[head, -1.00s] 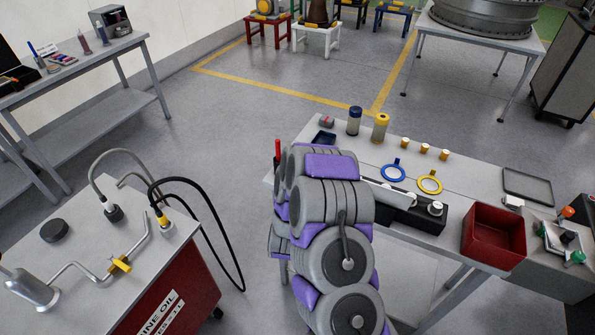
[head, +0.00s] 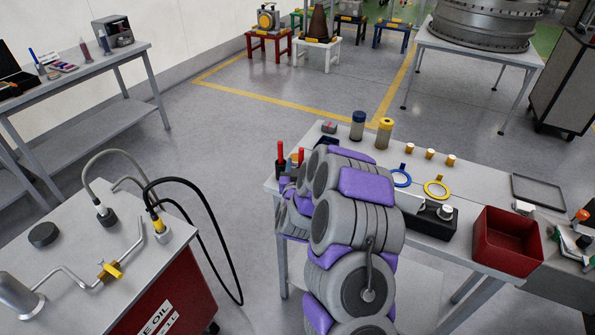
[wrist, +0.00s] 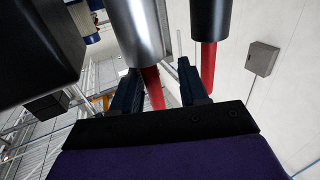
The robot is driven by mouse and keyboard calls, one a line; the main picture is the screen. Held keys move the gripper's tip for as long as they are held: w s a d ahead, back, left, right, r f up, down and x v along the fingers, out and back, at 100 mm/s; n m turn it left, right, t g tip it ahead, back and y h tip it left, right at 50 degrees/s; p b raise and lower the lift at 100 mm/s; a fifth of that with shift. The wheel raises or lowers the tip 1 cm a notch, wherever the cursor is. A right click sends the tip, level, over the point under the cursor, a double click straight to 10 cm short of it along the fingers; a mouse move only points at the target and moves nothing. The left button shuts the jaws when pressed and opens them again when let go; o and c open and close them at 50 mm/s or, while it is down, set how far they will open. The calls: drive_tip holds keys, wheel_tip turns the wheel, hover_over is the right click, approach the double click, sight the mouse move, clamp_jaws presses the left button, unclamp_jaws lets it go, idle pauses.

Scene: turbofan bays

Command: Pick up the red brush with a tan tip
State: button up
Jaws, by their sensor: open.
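Two upright red-handled tools, one on the left (head: 281,150) and one on the right (head: 301,156), stand at the left end of the white table, partly behind my arm. I cannot tell which is the red brush; no tan tip shows clearly. In the wrist view, one red shaft (wrist: 153,86) with a silver cylinder lies between or just beyond my fingers. Another red shaft (wrist: 208,66) with a black cylinder is outside them, to the right. My gripper (wrist: 158,68) is open, and contact cannot be made out. In the head view my arm hides most of it.
The white table (head: 473,199) holds a blue-capped bottle (head: 358,126), a yellow-capped bottle (head: 384,133), blue and yellow rings, small orange-capped jars and a red bin (head: 507,241). A cart (head: 75,277) with hoses stands at left. The floor between is clear.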

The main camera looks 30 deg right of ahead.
drive_tip(key=shift+w+d+f, duration=0.1)
drive_tip(key=shift+w+d, duration=0.25)
drive_tip(key=shift+d, duration=0.9)
drive_tip(key=shift+a, duration=0.85)
drive_tip(key=c, duration=0.6)
drive_tip(key=shift+c, duration=0.8)
drive_tip(key=shift+d, duration=0.5)
clamp_jaws()
